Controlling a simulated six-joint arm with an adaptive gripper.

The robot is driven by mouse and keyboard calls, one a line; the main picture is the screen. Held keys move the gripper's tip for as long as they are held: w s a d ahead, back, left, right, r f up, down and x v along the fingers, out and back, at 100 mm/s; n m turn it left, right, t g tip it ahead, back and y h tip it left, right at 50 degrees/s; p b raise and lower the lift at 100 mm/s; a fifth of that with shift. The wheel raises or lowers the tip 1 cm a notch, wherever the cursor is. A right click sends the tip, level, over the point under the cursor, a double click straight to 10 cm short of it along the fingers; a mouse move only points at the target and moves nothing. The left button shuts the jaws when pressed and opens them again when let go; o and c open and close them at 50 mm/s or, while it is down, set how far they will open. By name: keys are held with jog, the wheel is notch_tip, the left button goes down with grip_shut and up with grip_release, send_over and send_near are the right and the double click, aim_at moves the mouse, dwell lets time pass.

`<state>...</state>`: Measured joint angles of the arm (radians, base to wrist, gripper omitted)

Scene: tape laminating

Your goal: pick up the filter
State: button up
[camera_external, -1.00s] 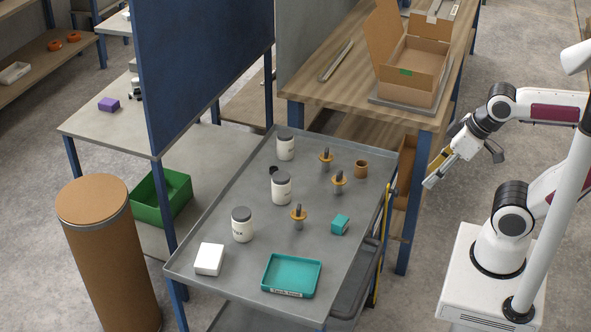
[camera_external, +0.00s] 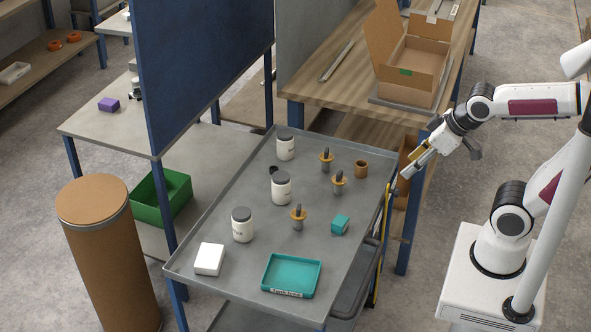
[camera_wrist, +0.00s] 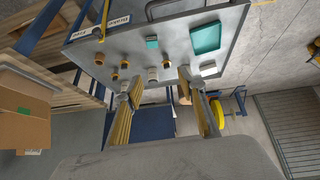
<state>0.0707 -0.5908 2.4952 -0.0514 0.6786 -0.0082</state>
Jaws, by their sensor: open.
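No label marks the filter. A small brown cylinder (camera_external: 361,169) stands at the right rear of the grey cart top (camera_external: 265,215); I cannot tell for sure that it is the filter. Several orange-collared grey parts stand to its left and front, among them one orange-collared part (camera_external: 298,216). My gripper (camera_external: 408,170) is open and empty, in the air just right of the cart's right edge, apart from everything on it. In the wrist view my gripper's fingers (camera_wrist: 158,84) are spread, with the cart top showing beyond them.
Several white jars, including one jar (camera_external: 242,225), stand along the cart's left. A white box (camera_external: 209,259), a teal tray (camera_external: 291,275) and a teal block (camera_external: 340,225) lie in front. A wooden bench (camera_external: 320,91) with an open cardboard box (camera_external: 412,70) stands behind.

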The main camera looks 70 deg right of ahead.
jog(key=w+d+f+t+h, duration=0.1)
jog(key=w+d+f, duration=0.3)
jog(key=w+d, duration=0.45)
jog(key=t, duration=0.3)
send_over(341, 175)
jog(key=s+a, duration=0.4)
jog(key=s, duration=0.1)
notch_tip(341, 175, down, 13)
notch_tip(341, 175, down, 8)
jog(key=s+d+m+t, duration=0.1)
jog(key=d+t, duration=0.2)
jog(key=shift+s+f, duration=0.15)
jog(key=shift+x, duration=1.3)
jog(key=shift+f+x, duration=0.25)
jog(key=shift+x, duration=2.35)
